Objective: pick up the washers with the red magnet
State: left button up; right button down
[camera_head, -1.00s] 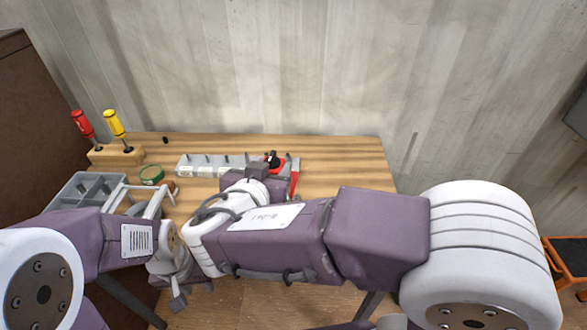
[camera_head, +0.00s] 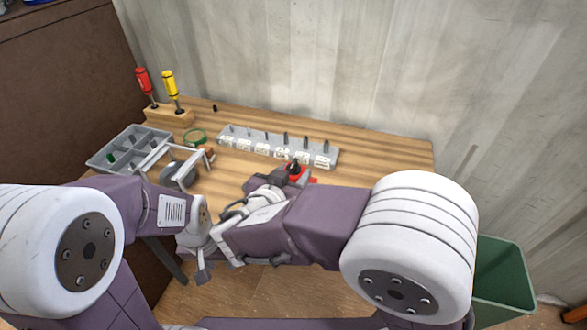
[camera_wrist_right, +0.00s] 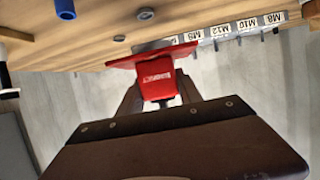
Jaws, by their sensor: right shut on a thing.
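My right gripper (camera_wrist_right: 158,95) is shut on a red magnet (camera_wrist_right: 155,78), whose wide red plate faces the wooden table. In the head view the red magnet (camera_head: 297,174), with a black knob, shows in front of the labelled rack, and my arm hides most of the gripper. Small grey round pieces (camera_wrist_right: 145,13) lie on the table in the right wrist view and look like washers or nuts. A grey piece (camera_wrist_right: 150,45) shows beside the plate; I cannot tell whether it clings to it.
The labelled grey rack (camera_head: 272,146) with upright pegs stands along the table. A block (camera_head: 170,117) holds red and yellow screwdrivers. A green bin (camera_head: 503,275) stands at the right.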

notch_tip(320, 180, down, 4)
jog(key=b, duration=0.3)
jog(key=shift+r, duration=0.1)
jog(key=shift+b, duration=0.3)
jog(key=shift+r+p, duration=2.65)
jog(key=shift+r, duration=3.3)
